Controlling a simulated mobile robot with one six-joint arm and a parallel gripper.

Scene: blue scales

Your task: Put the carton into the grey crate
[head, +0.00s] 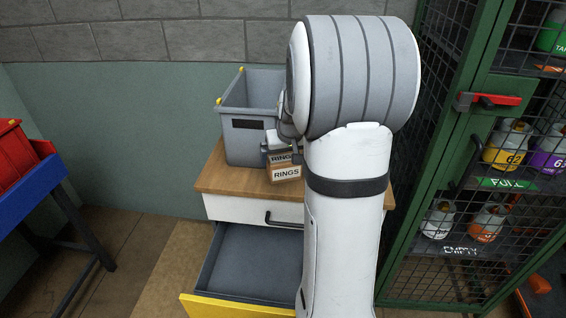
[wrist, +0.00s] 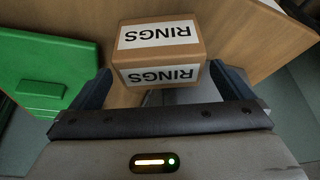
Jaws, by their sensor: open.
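The carton is a brown box with white RINGS labels (head: 286,172). It stands on the wooden cabinet top near its front edge, right of the grey crate. In the wrist view the carton (wrist: 160,50) shows two labelled faces, upside down. My gripper (wrist: 160,76) is open, with one dark finger at each side of the carton's near part and visible gaps between. In the head view my gripper (head: 279,147) is mostly hidden behind my arm. The grey crate (head: 243,146) stands open-topped on the cabinet's left, with yellow corner knobs; its right side is hidden.
The wooden cabinet top (head: 212,181) bears crate and carton. Below it, a yellow-fronted drawer (head: 235,307) is pulled out and looks empty where visible. A green mesh cage (head: 420,170) with gas bottles stands right. A blue stand (head: 30,205) with a red bin (head: 12,160) stands left.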

